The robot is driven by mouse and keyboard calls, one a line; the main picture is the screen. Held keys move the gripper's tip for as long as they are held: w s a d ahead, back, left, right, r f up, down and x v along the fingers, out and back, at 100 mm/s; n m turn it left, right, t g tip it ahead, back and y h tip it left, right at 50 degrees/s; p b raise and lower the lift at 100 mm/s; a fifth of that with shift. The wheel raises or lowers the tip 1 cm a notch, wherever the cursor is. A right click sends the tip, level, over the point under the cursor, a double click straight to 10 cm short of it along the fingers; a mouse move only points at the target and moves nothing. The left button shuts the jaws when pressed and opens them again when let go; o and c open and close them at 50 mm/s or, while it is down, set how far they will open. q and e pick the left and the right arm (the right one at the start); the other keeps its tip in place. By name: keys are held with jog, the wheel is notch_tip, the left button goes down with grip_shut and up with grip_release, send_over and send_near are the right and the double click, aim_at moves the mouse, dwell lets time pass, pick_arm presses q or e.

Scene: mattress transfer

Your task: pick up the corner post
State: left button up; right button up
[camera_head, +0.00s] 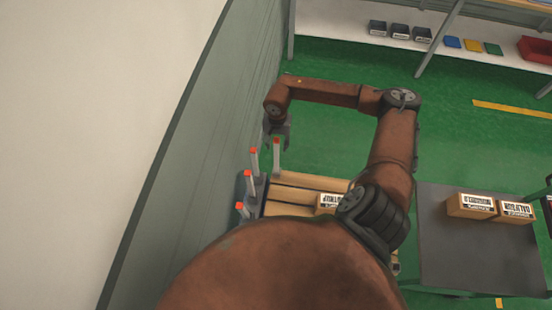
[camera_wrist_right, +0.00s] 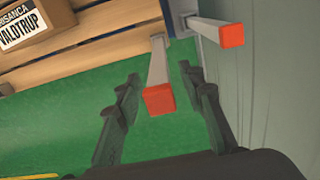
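Several grey corner posts with orange-red tops stand at the pallet in the head view. The one nearest my right gripper (camera_head: 277,137) is the corner post (camera_head: 276,158) at the pallet's far edge. In the right wrist view this corner post (camera_wrist_right: 159,97) points up toward the camera, between the two spread fingers of my right gripper (camera_wrist_right: 160,75). The gripper is open, and I see no finger closed on the post. A second post (camera_wrist_right: 229,35) is to the right, by the wall. My left gripper is not in view.
The slatted wooden pallet (camera_head: 307,181) carries a labelled cardboard box (camera_head: 327,202). The grey-green wall (camera_head: 200,150) stands close on the left. A dark table (camera_head: 470,250) with two boxes is on the right. Green floor (camera_head: 330,140) is clear beyond the pallet.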

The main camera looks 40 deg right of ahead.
aim_at(277, 159)
notch_tip(277, 159, down, 4)
jog(key=shift+s+a+r, duration=0.1)
jog(key=shift+a, duration=0.05)
jog(key=shift+c, duration=0.3)
jog(key=c, duration=0.5)
grip_shut()
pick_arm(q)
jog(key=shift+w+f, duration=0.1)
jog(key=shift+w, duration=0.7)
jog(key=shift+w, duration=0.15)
